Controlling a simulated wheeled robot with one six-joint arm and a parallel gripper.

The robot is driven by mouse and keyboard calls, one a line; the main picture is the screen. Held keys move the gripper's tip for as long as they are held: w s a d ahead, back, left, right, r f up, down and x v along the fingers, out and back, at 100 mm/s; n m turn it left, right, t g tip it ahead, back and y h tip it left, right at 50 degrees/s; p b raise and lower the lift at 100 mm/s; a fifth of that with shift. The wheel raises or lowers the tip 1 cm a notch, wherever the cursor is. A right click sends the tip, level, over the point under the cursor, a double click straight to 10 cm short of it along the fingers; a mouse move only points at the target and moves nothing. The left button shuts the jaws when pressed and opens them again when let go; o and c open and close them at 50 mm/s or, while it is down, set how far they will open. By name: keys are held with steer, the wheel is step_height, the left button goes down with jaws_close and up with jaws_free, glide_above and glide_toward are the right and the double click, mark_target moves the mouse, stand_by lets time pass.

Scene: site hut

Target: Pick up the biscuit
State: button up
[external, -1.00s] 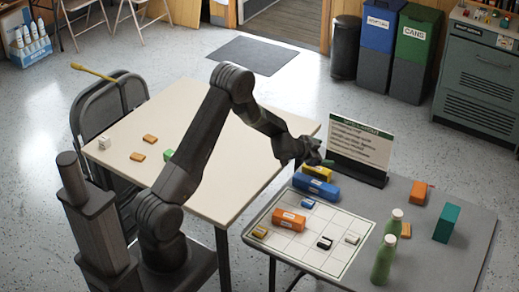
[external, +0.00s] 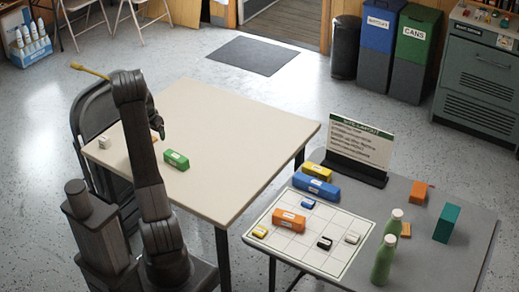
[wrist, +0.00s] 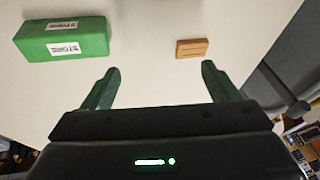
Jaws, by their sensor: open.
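A small flat orange-brown block with faint lines on its face (wrist: 192,48), which looks like the biscuit, lies on the cream table in the wrist view. It is beyond my right fingertip and apart from it. My gripper (wrist: 160,68) is open, with nothing between its green fingers. In the external view my gripper (external: 160,132) is over the left part of the cream table (external: 235,125), mostly behind my arm. My arm hides the small orange pieces on that table there.
A green block labelled STORE (wrist: 62,38) lies left of the biscuit; it also shows in the external view (external: 176,160). A white cube (external: 104,142) is near the table's left edge. The grey table (external: 440,255) holds a sign, green bottles (external: 384,262) and coloured blocks.

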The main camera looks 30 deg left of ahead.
steer(key=s+a+r+h+b, duration=0.1)
steer(key=s+a, duration=0.1)
steer(key=s, duration=0.4)
steer(key=s+a+r+h+b, duration=0.1)
steer(key=s+a+r, duration=0.1)
steer(key=s, duration=0.3)
steer(key=shift+n+t, duration=0.4)
steer(key=x, duration=0.8)
steer(key=shift+a+f, duration=0.1)
steer(key=shift+f, duration=0.15)
steer(key=shift+a+x, duration=0.2)
steer(key=shift+x, duration=2.5)
steer(key=shift+c, duration=0.2)
steer(key=c, duration=1)
